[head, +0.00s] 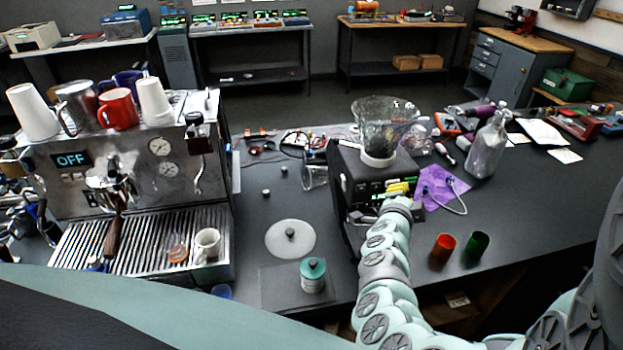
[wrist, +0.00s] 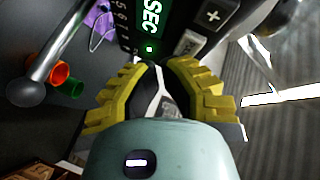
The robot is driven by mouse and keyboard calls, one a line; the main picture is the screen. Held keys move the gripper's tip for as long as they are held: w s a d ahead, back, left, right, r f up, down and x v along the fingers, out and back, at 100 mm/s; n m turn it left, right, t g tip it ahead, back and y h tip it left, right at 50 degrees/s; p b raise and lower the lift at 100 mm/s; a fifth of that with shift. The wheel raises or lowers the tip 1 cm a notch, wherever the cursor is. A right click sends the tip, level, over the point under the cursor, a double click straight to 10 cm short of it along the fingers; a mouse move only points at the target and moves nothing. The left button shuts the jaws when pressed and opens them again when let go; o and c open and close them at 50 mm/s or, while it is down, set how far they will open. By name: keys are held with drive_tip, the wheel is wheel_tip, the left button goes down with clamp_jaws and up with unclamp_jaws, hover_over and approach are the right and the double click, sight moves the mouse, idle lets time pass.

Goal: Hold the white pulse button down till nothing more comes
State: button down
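The grinder (head: 343,190) stands on the dark counter, with a smoky clear hopper on top. My gripper (head: 398,190) is at its front panel, and its yellow fingers hide part of the panel. In the wrist view, my gripper's fingertips (wrist: 163,66) look shut, with nothing seen held, just below a small lit green light. The panel (wrist: 178,22) shows a green display reading "SEC", a "+" button (wrist: 212,16) and a small pale button (wrist: 189,42). The white pulse button cannot be made out for sure; the fingertips may cover it. Contact is not clear.
An espresso machine (head: 140,160) reading OFF stands left, with cups on top. Orange (head: 443,247) and green (head: 476,245) cups, a purple cloth (head: 436,184) and a clear bottle (head: 487,150) are right.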

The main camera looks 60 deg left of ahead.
drive_tip(key=shift+s+d, duration=0.25)
drive_tip(key=shift+s, duration=0.05)
drive_tip(key=shift+d, duration=0.1)
drive_tip(key=d, duration=0.1)
drive_tip(key=s+d+b, duration=0.1)
drive_tip(key=d, duration=0.1)
drive_tip(key=s+d, duration=0.1)
drive_tip(key=shift+d+b, duration=0.25)
drive_tip(key=shift+b, duration=0.05)
drive_tip(key=shift+w, duration=0.15)
idle(0.4)
